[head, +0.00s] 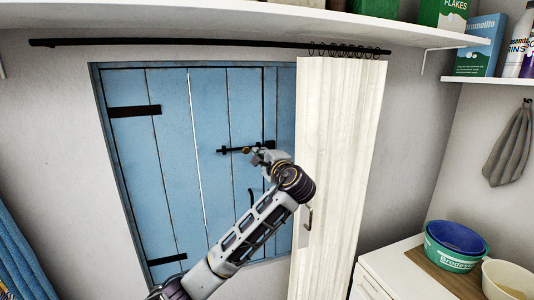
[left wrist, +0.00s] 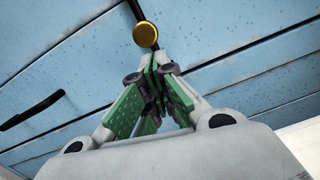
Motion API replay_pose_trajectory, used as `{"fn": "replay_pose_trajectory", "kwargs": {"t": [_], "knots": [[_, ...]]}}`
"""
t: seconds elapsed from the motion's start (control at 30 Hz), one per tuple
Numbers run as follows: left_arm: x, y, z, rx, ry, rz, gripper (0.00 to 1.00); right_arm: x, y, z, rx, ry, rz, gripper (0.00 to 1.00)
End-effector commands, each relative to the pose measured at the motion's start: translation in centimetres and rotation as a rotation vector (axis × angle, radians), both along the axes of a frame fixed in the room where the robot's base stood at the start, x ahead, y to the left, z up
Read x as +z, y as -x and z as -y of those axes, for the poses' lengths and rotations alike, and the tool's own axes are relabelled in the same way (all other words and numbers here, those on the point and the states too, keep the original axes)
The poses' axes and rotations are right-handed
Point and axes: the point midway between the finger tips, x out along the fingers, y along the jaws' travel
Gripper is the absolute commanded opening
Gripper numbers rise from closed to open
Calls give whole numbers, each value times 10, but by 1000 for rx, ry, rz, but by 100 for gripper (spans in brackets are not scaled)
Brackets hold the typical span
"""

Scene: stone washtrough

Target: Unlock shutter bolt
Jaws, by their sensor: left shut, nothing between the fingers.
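The blue plank shutter (head: 180,170) is closed in its wall recess. Its black bolt (head: 235,150) lies across the upper right part, partly hidden behind my gripper. My left gripper (head: 262,158) is at the right part of the bolt. In the left wrist view, my left gripper (left wrist: 152,75) is shut with nothing between its fingers, its tips just below a round brass knob (left wrist: 145,34) on a black bar. I cannot tell whether the tips touch the knob. A black curved handle (left wrist: 32,110) is on the shutter at the left of that view. My right gripper is not in view.
A white curtain (head: 340,170) hangs from a black rod (head: 200,43) close to the right of my gripper. A shelf (head: 240,18) runs above. A white counter (head: 400,275) with tubs (head: 455,245) stands at the lower right. Blue cloth (head: 22,255) hangs at the lower left.

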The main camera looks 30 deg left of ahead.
Motion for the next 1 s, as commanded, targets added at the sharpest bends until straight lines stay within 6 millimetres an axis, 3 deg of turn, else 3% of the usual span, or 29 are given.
{"fn": "replay_pose_trajectory", "kwargs": {"t": [0.43, 0.8, 1.0], "knots": [[-1, 3, -3, 1, 0, -1, 0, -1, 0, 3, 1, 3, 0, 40], [-2, 31, -27, 1, -1, -2, 0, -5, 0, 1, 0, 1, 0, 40], [0, 36, -31, 1, -1, 1, 0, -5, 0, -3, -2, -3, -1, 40]]}}
